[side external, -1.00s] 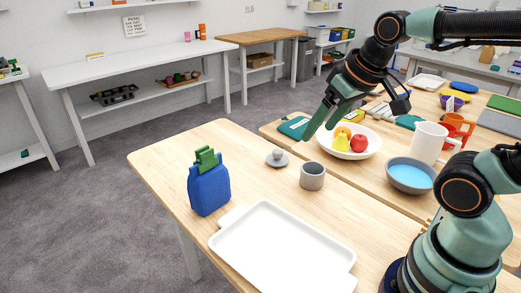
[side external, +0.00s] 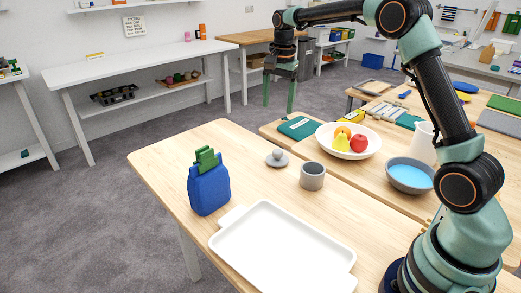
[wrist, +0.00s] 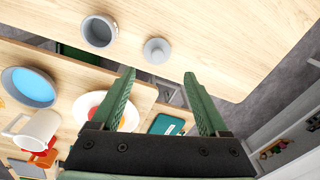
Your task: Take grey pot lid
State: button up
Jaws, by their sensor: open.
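The grey pot lid (side external: 277,158) is a small round disc with a knob on top. It lies flat on the light wooden table (side external: 235,150), next to a grey pot (side external: 312,176) that stands uncovered. In the wrist view the lid (wrist: 157,50) is above the fingertips and a little left of the gap's middle, with the pot (wrist: 98,31) to its left. My gripper (side external: 279,112) points down with its two green fingers apart and empty. It is well above the table and apart from the lid. In the wrist view the open fingers (wrist: 160,76) show from behind.
A blue bottle-like item (side external: 209,188) with a green top stands left of the lid. A white tray (side external: 225,243) lies in front. A white fruit bowl (side external: 372,150) and blue bowl (side external: 409,178) are on the right. Bare wood surrounds the lid's left and back.

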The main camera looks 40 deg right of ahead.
aim_at(278, 151)
jog(key=d+f+m, duration=0.1)
jog(key=f, duration=0.5)
jog(key=w+d+f+m, duration=0.1)
jog(key=f, duration=0.5)
jog(key=w+d+f+m+g, duration=0.1)
jog(key=f, duration=0.5)
jog(key=shift+w+d+f, duration=0.15)
jog(key=shift+d, duration=0.05)
grip_shut()
